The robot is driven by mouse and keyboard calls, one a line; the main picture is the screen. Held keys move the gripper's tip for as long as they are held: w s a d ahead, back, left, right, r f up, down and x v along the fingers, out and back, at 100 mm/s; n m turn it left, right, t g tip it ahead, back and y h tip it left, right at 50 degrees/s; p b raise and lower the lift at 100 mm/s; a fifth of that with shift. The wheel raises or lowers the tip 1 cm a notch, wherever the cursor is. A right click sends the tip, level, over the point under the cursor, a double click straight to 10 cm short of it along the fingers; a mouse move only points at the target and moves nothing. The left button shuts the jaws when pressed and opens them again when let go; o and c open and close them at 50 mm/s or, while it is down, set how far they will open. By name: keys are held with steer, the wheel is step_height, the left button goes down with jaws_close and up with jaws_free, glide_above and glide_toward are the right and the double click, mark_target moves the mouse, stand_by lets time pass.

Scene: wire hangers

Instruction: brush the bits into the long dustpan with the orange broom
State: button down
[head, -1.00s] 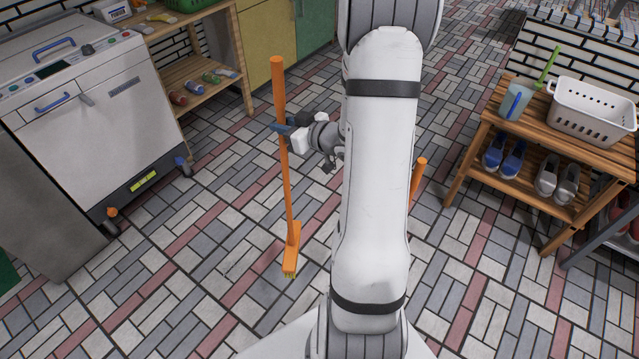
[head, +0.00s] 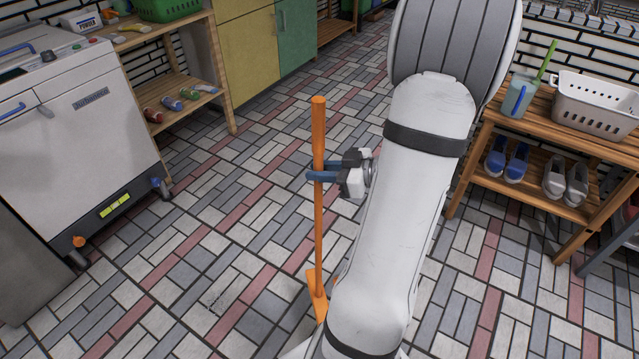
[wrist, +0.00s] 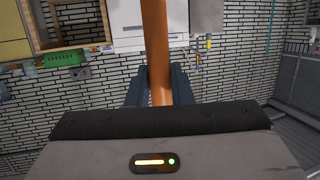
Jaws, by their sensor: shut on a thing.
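The orange broom (head: 319,225) stands close to upright in the head view, left of my arm. Its orange head (head: 317,293) is low near the floor and partly hidden by my arm; I cannot tell whether it touches the tiles. My gripper (head: 318,176) is shut on the handle in its upper part, with blue fingers on either side of it. In the wrist view the orange handle (wrist: 156,50) rises between the two dark fingers (wrist: 158,88). The long dustpan is not visible now. A faint dark speckled patch (head: 215,300) lies on the floor left of the broom; I cannot tell if it is the bits.
A white machine (head: 85,140) stands at the left beside a wooden shelf (head: 180,95). A wooden rack (head: 530,150) at the right holds shoes, a cup and a white basket (head: 595,105). The tiled floor between them is largely clear.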

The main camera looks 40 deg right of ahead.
steer(key=shift+s+d+f+b, duration=0.2)
steer(key=shift+s+f+b, duration=0.15)
steer(key=shift+s+f, duration=0.25)
